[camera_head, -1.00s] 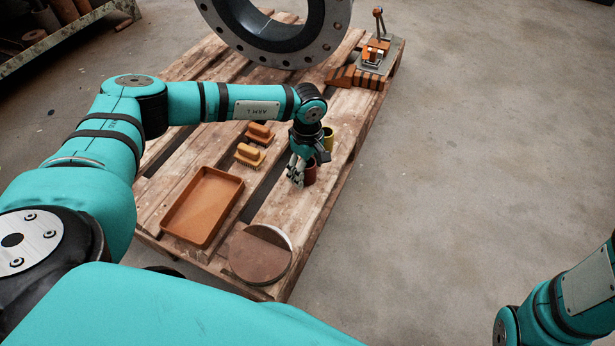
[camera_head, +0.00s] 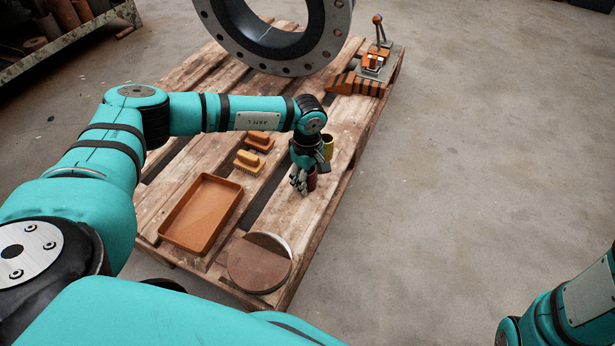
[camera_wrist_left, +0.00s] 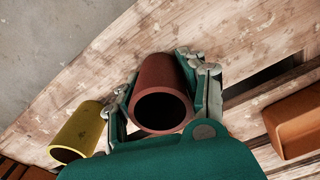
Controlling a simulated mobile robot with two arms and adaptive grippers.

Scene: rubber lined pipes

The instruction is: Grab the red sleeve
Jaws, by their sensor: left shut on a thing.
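The red sleeve (camera_wrist_left: 161,82) is a short hollow tube, seen in the left wrist view with its dark open end facing the camera. It stands on the wooden pallet (camera_head: 308,212). My left gripper (camera_head: 303,183) is shut on it, with one finger on each side of the tube in the left wrist view (camera_wrist_left: 160,85). In the head view the fingers hide part of the sleeve (camera_head: 312,179). My right gripper is outside the frames; only part of my right arm shows at the lower right.
A yellow sleeve (camera_wrist_left: 78,133) stands close beside the gripper. A large flanged pipe (camera_head: 270,40) and a clamp-like tool (camera_head: 376,62) are at the back.

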